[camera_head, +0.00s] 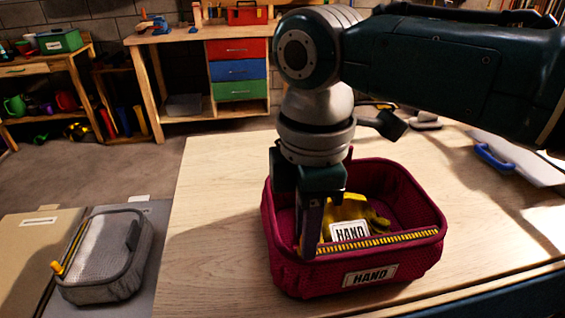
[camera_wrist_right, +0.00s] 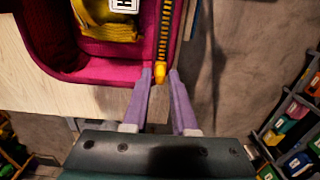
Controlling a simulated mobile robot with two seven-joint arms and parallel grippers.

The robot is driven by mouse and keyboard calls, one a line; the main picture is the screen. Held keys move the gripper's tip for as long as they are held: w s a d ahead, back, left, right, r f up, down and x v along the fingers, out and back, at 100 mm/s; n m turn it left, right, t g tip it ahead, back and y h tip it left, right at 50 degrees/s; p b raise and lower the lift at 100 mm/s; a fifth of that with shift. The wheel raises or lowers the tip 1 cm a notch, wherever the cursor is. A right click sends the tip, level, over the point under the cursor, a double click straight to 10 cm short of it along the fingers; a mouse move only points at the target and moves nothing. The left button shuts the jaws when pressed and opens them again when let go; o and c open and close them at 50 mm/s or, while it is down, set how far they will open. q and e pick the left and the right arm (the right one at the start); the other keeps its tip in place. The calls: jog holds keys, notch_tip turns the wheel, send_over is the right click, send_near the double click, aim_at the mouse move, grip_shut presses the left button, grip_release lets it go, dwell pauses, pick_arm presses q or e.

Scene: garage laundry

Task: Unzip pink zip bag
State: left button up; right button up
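The pink zip bag (camera_head: 408,262) stands on the light wooden table, its top open, with a "HAND" label on its front. A yellow-and-black zip runs along its near rim (camera_head: 385,241). Yellow gloves (camera_head: 352,208) with a "HAND" tag lie inside. My right gripper (camera_head: 309,245) points down at the near left part of the bag. In the right wrist view, its purple fingers (camera_wrist_right: 162,75) stand apart, with the orange zip pull (camera_wrist_right: 160,73) between their tips. I cannot tell whether they touch it. My left gripper is not in view.
A grey zip bag (camera_head: 105,262) with a yellow pull lies on a lower surface at left. The wooden table (camera_head: 215,220) is clear left of the pink bag. A blue-handled item (camera_head: 494,158) lies at right. Workbenches with coloured drawers (camera_head: 238,70) stand at the back.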

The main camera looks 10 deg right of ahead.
jog(key=shift+o, duration=1.3)
jog(key=shift+r, duration=0.1)
notch_tip(320, 180, up, 10)
jog(key=shift+p, duration=0.35)
